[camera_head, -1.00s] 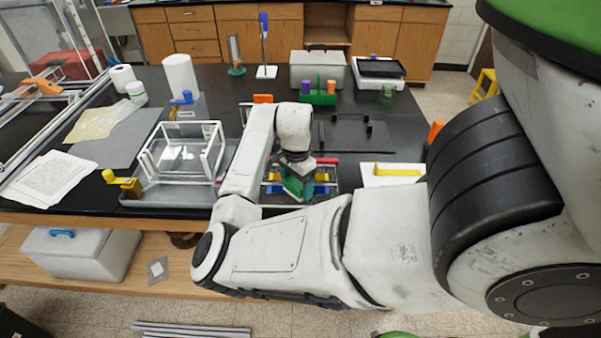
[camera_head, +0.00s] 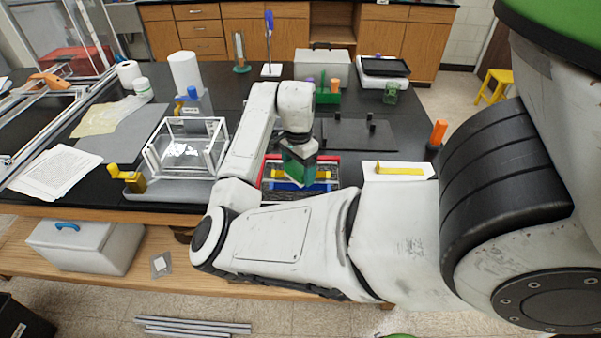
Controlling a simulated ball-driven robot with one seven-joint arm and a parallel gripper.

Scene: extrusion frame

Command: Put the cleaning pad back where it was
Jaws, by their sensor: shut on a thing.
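My gripper (camera_head: 297,148) hangs at the end of my bent arm, near the middle of the black table. It is shut on a dark green block with a paler upper part, which appears to be the cleaning pad (camera_head: 299,167). The pad is tilted and looks raised above a frame of red, blue and yellow bars (camera_head: 264,176). The fingertips are small and partly hidden by my wrist.
A white open box frame (camera_head: 187,146) stands to the left. A white board with a yellow bar (camera_head: 399,171) lies to the right. A dark plate with pegs (camera_head: 355,134) and a green caddy (camera_head: 327,95) are behind. Bare black table shows between them.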

